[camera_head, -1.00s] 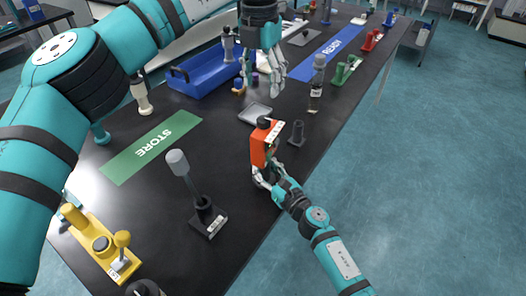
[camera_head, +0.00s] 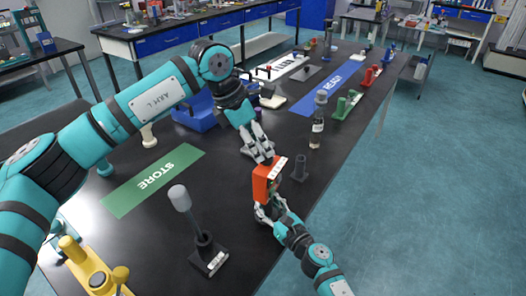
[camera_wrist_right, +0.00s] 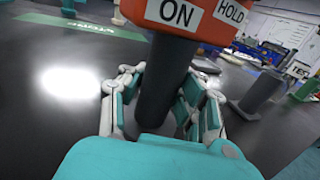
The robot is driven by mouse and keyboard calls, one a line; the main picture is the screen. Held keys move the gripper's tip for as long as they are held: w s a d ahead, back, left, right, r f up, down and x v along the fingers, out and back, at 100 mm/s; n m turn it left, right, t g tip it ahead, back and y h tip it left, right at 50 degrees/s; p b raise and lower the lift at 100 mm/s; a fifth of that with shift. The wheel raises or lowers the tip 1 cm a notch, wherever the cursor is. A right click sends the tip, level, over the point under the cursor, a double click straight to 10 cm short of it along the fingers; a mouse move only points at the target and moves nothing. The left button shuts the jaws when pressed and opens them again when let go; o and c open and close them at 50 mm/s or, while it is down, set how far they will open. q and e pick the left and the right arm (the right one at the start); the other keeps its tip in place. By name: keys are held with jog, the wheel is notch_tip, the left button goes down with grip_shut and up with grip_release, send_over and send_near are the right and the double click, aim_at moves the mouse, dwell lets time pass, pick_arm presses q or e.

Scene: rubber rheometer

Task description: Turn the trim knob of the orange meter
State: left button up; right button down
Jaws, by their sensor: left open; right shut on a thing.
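The orange meter (camera_head: 261,186) stands upright near the front edge of the black table, in the middle of the head view. Its orange body with ON and HOLD labels (camera_wrist_right: 190,15) fills the top of the right wrist view. My right gripper (camera_head: 264,211) is shut on the meter's dark handle (camera_wrist_right: 163,90), with fingers on both sides. My left gripper (camera_head: 260,155) is open and points down at the top of the meter. Its fingers hide the black trim knob there, and I cannot tell whether they touch it.
A dark stand (camera_head: 299,168) is close to the meter's right, and a labelled bottle (camera_head: 318,125) stands behind it. A grey-tipped tool on a black base (camera_head: 205,248) is at front left. A blue bin (camera_head: 193,115) lies behind. The green STORE mat (camera_head: 150,182) is bare.

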aim_at(265, 155)
pick_arm(q)
jog(key=shift+x, duration=1.9)
grip_shut()
jog(key=shift+a+n, duration=0.1)
jog(key=shift+n, duration=0.3)
jog(key=n+t+y, duration=0.1)
jog(key=n+t, duration=0.1)
jog(key=n, duration=0.2)
jog(key=shift+s+n, duration=0.1)
jog(key=shift+n, duration=0.3)
jog(key=n, duration=0.2)
jog(key=n+y, duration=0.1)
jog(key=n, duration=0.1)
jog(key=n+t+y, duration=0.1)
jog(key=n, duration=0.1)
jog(key=shift+d, duration=0.3)
jog(key=shift+y, duration=0.3)
jog(key=shift+s, duration=0.1)
